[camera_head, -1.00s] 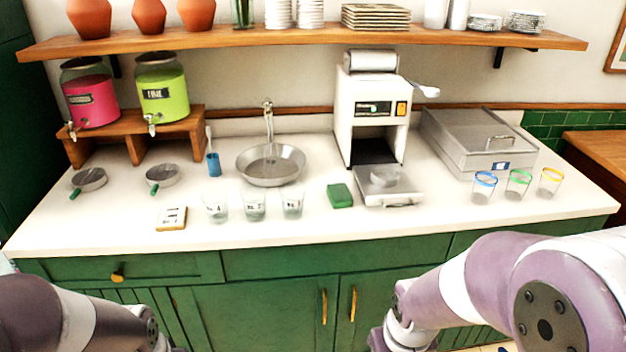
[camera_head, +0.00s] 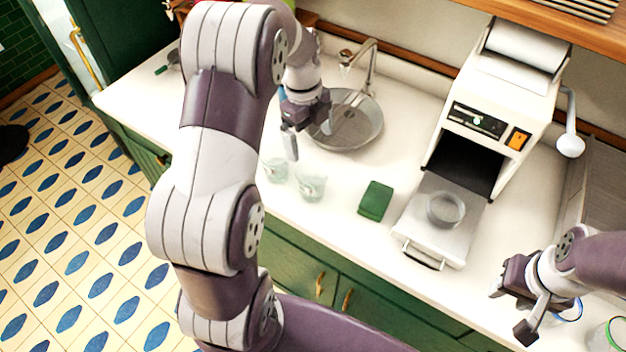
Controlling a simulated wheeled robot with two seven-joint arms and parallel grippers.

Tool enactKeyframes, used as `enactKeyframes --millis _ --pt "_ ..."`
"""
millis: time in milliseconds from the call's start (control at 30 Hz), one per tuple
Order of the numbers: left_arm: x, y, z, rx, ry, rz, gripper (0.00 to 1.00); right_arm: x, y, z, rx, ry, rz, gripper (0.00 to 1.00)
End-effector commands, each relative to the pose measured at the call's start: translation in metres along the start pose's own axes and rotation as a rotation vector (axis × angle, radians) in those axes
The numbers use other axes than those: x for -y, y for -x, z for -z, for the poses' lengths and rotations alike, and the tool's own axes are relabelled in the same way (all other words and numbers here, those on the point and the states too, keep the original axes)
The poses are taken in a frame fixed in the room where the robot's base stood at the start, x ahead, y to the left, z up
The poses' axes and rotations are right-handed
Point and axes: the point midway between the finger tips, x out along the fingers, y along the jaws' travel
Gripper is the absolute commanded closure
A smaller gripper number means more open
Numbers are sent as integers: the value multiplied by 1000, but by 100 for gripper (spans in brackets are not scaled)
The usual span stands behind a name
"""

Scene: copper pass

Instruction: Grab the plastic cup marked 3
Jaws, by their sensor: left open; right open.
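Two clear plastic cups stand on the white counter in front of the sink basin: a left one (camera_head: 274,168) and a right one (camera_head: 312,186). Their marks are too blurred to read, so I cannot tell which is marked 3. A third cup of the row does not show; my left arm covers the counter on that side. My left gripper (camera_head: 308,138) is open and empty, fingers pointing down, above and behind the two cups, near the basin. My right gripper (camera_head: 511,312) is open at the lower right, near a blue-rimmed glass (camera_head: 568,311), with no cup between its fingers.
A round metal sink basin (camera_head: 358,124) with a tap lies behind the cups. A green sponge (camera_head: 375,201) is right of them. A white machine (camera_head: 497,112) with a metal tray (camera_head: 425,225) stands further right. A green-rimmed glass (camera_head: 608,336) is at the lower right corner.

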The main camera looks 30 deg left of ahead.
Motion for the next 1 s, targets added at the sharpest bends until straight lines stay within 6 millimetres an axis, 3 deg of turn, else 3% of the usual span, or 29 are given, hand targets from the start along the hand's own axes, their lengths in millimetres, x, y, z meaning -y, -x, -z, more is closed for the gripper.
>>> enactKeyframes --millis 67,133,600,867,900,1000 --pt "0 -27 0 -2 -16 -2 0 0 -18 -2 0 0 0 57" --pt "-1 -33 1 -4 -15 -6 0 0 -2 -1 1 0 0 57" --pt "-5 -109 -4 -1 -12 -2 0 0 27 3 0 0 0 57" --pt "-5 -120 -5 1 -12 1 0 0 26 3 0 0 0 57" --pt "-5 -120 -5 1 -12 1 3 0 26 3 0 0 0 57" --pt "-5 -120 -5 1 -12 1 36 0 26 3 0 0 0 57"
